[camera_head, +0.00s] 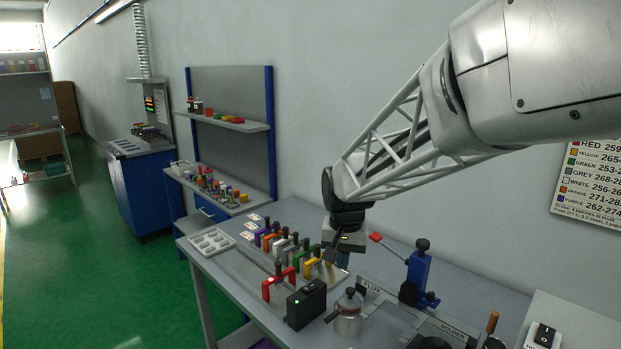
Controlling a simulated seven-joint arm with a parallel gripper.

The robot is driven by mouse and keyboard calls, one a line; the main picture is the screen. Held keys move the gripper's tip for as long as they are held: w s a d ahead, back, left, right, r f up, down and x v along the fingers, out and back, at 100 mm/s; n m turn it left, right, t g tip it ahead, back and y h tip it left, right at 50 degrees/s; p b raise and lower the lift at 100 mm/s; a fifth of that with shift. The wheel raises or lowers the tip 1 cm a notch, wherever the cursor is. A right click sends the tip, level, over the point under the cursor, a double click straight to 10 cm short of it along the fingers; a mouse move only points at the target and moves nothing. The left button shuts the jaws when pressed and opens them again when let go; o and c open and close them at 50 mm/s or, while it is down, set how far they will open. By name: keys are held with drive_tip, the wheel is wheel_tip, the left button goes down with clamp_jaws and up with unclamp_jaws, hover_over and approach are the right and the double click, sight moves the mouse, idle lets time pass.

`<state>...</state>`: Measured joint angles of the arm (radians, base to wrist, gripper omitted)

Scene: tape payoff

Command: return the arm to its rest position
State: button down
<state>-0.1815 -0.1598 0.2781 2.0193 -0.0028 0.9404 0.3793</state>
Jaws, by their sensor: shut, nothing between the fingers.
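My arm reaches in from the upper right, and its lattice link slopes down to the left to a dark wrist. My gripper (331,257) points down over the grey workbench, close to the right end of a row of coloured tape holders (283,245). The fingers are small and partly lost against the holders behind them, but they look shut and empty. I cannot tell whether they touch the nearest holder.
A red-handled holder (279,284), a black box with a green light (306,304), a metal pot (348,313) and a blue press-like stand (418,275) crowd the bench near my gripper. A white tray (211,241) lies at the left. Open air lies above the bench.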

drive_tip(key=s+d, duration=0.3)
drive_tip(key=s, duration=0.6)
drive_tip(key=s+d+r+n+t, duration=0.1)
drive_tip(key=s+d, duration=0.3)
drive_tip(key=s, duration=0.6)
drive_tip(key=s+d+r+n, duration=0.1)
drive_tip(key=s+d, duration=0.3)
drive_tip(key=s, duration=0.6)
drive_tip(key=shift+s+t, duration=0.2)
drive_tip(key=shift+t, duration=0.2)
